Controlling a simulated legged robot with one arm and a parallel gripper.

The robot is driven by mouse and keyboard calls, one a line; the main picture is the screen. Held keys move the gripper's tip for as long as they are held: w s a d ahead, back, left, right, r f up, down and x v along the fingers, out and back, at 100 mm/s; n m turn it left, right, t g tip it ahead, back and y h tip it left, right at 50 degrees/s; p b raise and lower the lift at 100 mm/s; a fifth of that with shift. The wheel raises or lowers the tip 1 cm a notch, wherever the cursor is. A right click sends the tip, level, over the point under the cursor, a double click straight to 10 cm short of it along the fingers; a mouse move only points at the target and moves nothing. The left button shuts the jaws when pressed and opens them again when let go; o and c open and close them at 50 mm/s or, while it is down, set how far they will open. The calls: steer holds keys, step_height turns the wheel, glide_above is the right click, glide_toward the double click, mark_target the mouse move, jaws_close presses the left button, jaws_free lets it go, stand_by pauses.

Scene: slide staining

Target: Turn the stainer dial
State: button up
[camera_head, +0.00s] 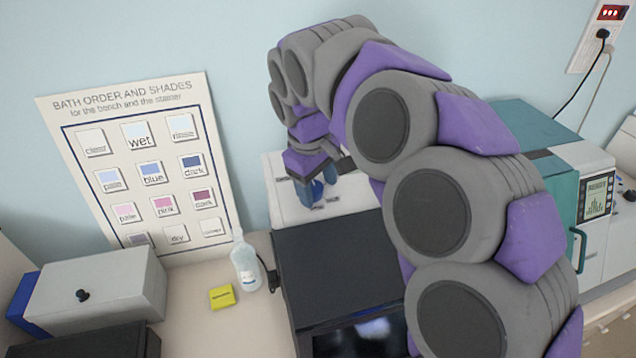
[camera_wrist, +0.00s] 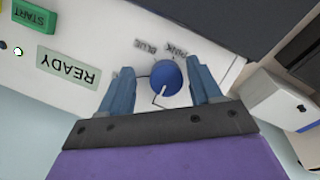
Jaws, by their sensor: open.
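The blue stainer dial (camera_wrist: 166,78) shows in the wrist view on a white panel (camera_wrist: 104,24), with a white pointer line. Labels reading BLUE (camera_wrist: 146,46) and PINK (camera_wrist: 176,50) stand beside it, upside down in this view. My gripper (camera_wrist: 160,68) is open, with one blue finger on each side of the dial; gaps seem to show, but contact is hard to tell. In the head view my gripper (camera_head: 318,192) is over the white panel (camera_head: 288,208) behind the dark lid. I cannot make out the dial there.
A green START button (camera_wrist: 34,17) and a READY display (camera_wrist: 68,67) share the panel. A dark lid (camera_head: 335,265) lies in front. A bottle (camera_head: 245,265), a yellow block (camera_head: 222,297) and a grey box (camera_head: 100,290) stand left. A teal-and-white machine (camera_head: 565,200) stands right.

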steer(key=shift+a, duration=0.55)
steer(key=shift+c, duration=0.3)
steer(key=shift+a, duration=0.25)
steer(key=c, duration=0.3)
steer(key=shift+d, duration=0.5)
steer(key=c, duration=0.4)
steer(key=shift+a, duration=0.1)
steer(key=shift+c, duration=1.4)
